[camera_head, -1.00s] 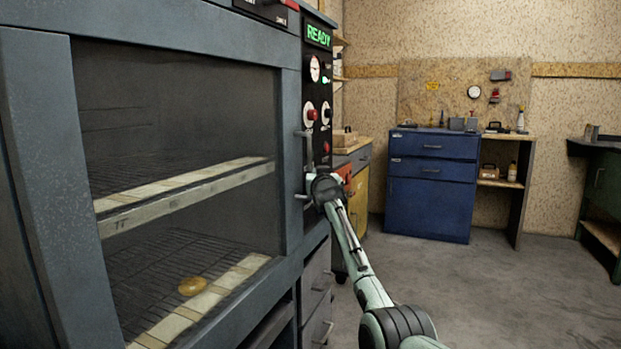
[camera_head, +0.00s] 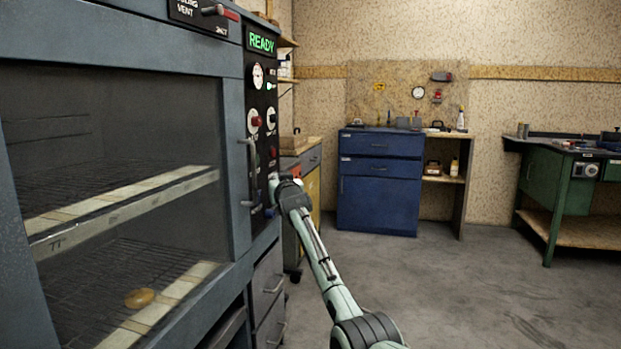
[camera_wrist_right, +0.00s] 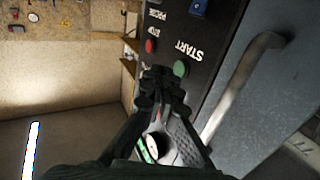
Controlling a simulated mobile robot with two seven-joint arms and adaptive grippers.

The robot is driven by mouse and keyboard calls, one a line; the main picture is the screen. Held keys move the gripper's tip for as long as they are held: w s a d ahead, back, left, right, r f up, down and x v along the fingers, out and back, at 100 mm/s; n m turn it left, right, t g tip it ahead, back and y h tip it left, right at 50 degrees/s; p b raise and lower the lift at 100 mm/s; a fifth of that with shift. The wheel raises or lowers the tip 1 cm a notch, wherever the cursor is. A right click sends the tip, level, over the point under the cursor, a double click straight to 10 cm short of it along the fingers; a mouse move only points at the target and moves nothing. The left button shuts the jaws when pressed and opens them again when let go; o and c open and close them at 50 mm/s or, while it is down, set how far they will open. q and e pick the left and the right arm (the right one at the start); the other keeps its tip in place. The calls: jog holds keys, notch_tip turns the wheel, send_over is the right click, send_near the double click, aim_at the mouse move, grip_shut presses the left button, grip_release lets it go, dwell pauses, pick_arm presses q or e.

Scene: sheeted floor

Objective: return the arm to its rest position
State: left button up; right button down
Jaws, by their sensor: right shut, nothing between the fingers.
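My right arm reaches up from the bottom of the head view. Its gripper (camera_head: 273,188) is beside the oven's control panel (camera_head: 263,110), just right of the vertical door handle (camera_head: 250,172). In the wrist view the shut, empty gripper (camera_wrist_right: 163,82) shows in front of the panel, near the green START button (camera_wrist_right: 181,68). The door handle (camera_wrist_right: 243,88) lies to its right there, apart from the fingers. Whether the fingertips touch the panel I cannot tell. My left gripper is not in view.
The oven's door looks closed; a round yellowish piece (camera_head: 139,298) lies on the lower rack behind its window. A blue cabinet (camera_head: 379,190) and a green workbench (camera_head: 560,190) stand farther back. The grey floor (camera_head: 470,290) right of my arm is clear.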

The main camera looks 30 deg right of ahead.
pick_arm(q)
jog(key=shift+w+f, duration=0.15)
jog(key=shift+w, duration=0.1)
pick_arm(e)
jog(key=s+d, duration=0.6)
jog(key=shift+f, duration=0.4)
